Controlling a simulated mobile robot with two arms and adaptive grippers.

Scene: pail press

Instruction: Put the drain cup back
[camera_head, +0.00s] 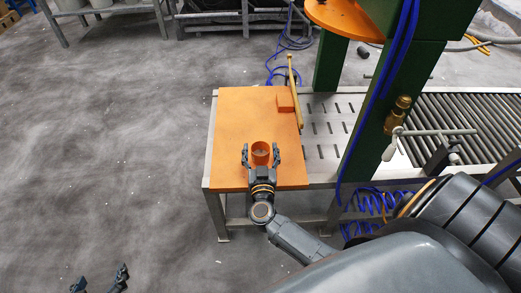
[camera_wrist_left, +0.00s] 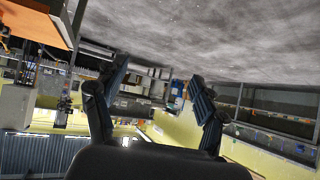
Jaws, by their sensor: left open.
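The drain cup, a small orange cup (camera_head: 261,147), is near the front of the orange table top (camera_head: 245,115) in the head view. My right gripper (camera_head: 261,152) reaches in from the front with one finger on each side of the cup. Its fingers look open, with a narrow gap to the cup. My left gripper (camera_head: 99,280) is at the bottom left, over the floor and away from the table, partly cut off. In the left wrist view its fingers (camera_wrist_left: 155,95) are spread with nothing between them.
An orange block (camera_head: 286,102) and a long brass-coloured bar (camera_head: 294,85) are at the table's right edge. A slotted metal bed (camera_head: 322,125), a green press frame (camera_head: 378,105) and a roller conveyor (camera_head: 465,120) lie to the right. The floor on the left is clear.

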